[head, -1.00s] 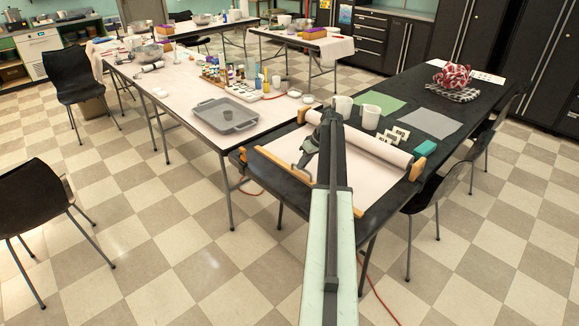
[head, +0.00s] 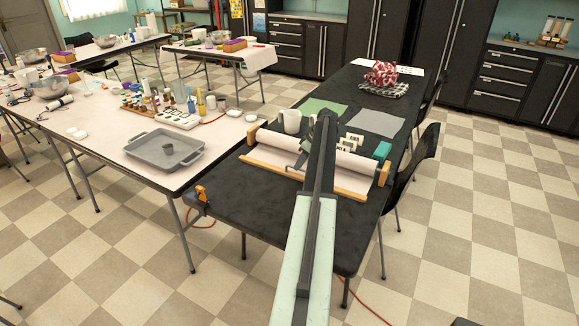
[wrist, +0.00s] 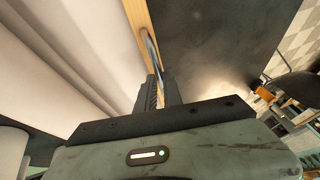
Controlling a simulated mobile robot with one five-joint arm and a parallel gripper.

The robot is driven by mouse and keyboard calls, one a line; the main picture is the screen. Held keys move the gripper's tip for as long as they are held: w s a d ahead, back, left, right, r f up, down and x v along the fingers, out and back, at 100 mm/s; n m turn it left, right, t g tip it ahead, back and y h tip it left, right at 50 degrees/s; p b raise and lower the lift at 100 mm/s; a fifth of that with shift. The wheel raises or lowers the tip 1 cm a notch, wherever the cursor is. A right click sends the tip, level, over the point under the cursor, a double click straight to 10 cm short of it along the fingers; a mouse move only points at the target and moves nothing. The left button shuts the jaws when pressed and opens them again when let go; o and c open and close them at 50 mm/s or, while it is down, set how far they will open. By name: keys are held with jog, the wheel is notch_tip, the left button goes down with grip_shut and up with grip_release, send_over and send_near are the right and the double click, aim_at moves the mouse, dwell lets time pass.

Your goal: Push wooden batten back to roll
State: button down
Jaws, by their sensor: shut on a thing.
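The wooden batten (head: 350,194) lies along the front edge of a short stretch of pale sheet (head: 270,152) on the black table. The roll (head: 345,158) lies just behind it between two wooden end brackets (head: 252,133). My arm hides the middle of the batten and part of the roll. My gripper (head: 296,166) is low at the batten, partly hidden by my arm. In the wrist view, its jaws (wrist: 155,92) are shut at the batten (wrist: 139,22), with the pale sheet (wrist: 60,60) to the left. The exact contact is hard to see.
The black table (head: 250,205) is bare in front of the batten. An orange clamp (head: 202,194) is at its left edge. A chair (head: 420,158) stands at the right.

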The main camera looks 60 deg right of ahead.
jog(key=c, duration=1.5)
grip_release()
jog(key=shift+s+r+p, duration=0.1)
jog(key=shift+r+p, duration=0.45)
jog(key=p+v, duration=0.6)
jog(key=shift+s+d+r, duration=0.15)
jog(key=shift+s+r, duration=0.1)
jog(key=shift+r, duration=0.05)
